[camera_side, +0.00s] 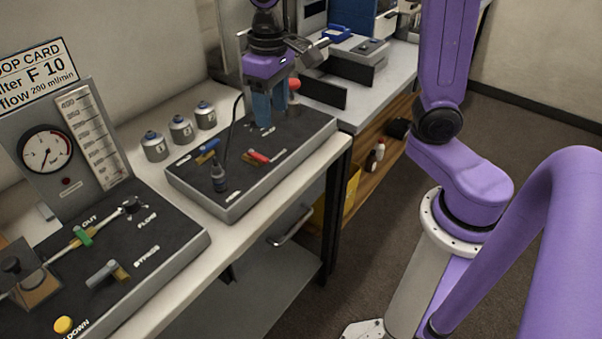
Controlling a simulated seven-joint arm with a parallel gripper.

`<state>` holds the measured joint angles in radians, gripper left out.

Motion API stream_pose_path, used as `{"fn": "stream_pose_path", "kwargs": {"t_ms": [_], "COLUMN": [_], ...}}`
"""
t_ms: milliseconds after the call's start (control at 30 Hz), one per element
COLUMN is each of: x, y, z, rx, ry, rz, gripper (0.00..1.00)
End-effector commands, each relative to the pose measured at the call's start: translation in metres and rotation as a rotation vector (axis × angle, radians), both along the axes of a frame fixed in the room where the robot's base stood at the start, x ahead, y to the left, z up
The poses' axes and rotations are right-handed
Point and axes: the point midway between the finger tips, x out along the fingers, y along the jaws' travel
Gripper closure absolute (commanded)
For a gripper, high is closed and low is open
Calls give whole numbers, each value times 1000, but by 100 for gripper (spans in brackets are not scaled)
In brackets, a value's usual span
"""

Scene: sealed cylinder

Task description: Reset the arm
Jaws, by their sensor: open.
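My gripper (267,110) is at the end of my purple arm and points down, with its blue fingers low over the far part of the dark-topped panel (283,150). The jaws are open. I cannot tell whether the fingers touch anything.
Three grey canisters (181,131) stand on the bench behind the panel. At left is a second panel with a dial gauge (45,148), a green valve (83,236) and a yellow button (64,325). A bench with instruments (360,50) stands at the back. Open floor (535,115) lies right.

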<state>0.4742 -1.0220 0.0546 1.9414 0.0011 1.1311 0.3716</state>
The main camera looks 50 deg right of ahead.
Motion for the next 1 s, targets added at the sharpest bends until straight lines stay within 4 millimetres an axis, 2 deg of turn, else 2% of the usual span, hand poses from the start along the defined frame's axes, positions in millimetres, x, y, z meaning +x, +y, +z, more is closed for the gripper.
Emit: {"fn": "stream_pose_path", "kwargs": {"t_ms": [33,267,500,600,800,1000], "x": [-17,-86,-156,-179,-207,-212], "y": [1,-1,-18,-27,-40,-43], "z": [-2,-16,-34,-41,-51,-53], "rx": [0,3,3,5,6,7], "ry": [-1,-7,-12,-14,-17,-18], "rz": [66,356,655,762,896,922], "gripper": [45,45,45,45,45,45]}}
